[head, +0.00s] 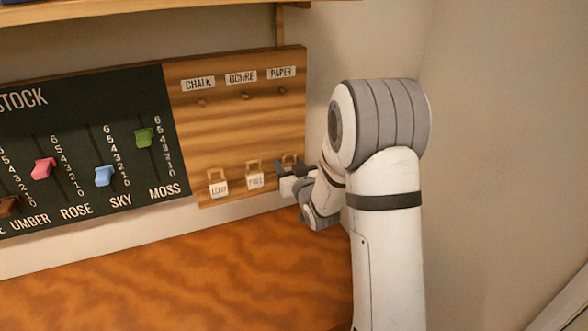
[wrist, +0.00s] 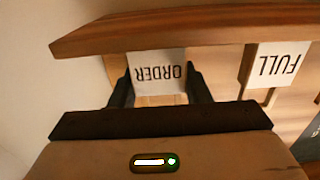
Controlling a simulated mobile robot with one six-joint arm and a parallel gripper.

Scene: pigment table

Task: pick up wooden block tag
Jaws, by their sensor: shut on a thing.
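The wooden block tag marked ORDER (wrist: 157,66) has a white label, upside down in the wrist view. My gripper (wrist: 160,90) has one dark finger on each side of this tag and is shut on it. In the head view my gripper (head: 288,171) is at the lower right of the wooden board (head: 240,125) and hides most of the tag. Two similar tags, LOW (head: 218,189) and FULL (head: 255,181), hang to its left. The FULL tag also shows in the wrist view (wrist: 277,64), right of the held tag.
Small pegs sit under the CHALK (head: 198,84), OCHRE (head: 241,77) and PAPER (head: 281,72) labels, with nothing hanging there. A black STOCK panel (head: 80,150) with coloured sliders is at left. A shelf (head: 130,22) runs above and a wooden tabletop (head: 180,275) lies below.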

